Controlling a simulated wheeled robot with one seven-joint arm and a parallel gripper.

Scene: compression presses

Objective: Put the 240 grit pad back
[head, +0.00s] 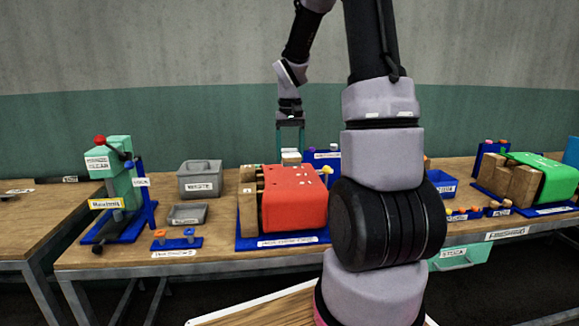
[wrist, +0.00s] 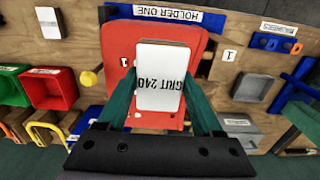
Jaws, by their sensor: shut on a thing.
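The 240 grit pad (wrist: 160,58) is a white block marked "GRIT 240". It is between the teal fingers of my gripper (wrist: 160,92), which are shut on it. In the wrist view it lies over the red holder (wrist: 118,45), with the "HOLDER ONE" label (wrist: 166,13) beyond. In the head view my gripper (head: 290,143) points down with the white pad (head: 291,157) at its tips, at the back edge of the red holder (head: 293,198). I cannot tell whether the pad touches anything below it.
A grey waste bin (head: 200,180) and a small grey tray (head: 187,215) stand left of the holder. A green press (head: 121,180) is farther left. A blue bin (head: 442,184) and a green holder (head: 545,173) are to the right. My arm hides part of the bench.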

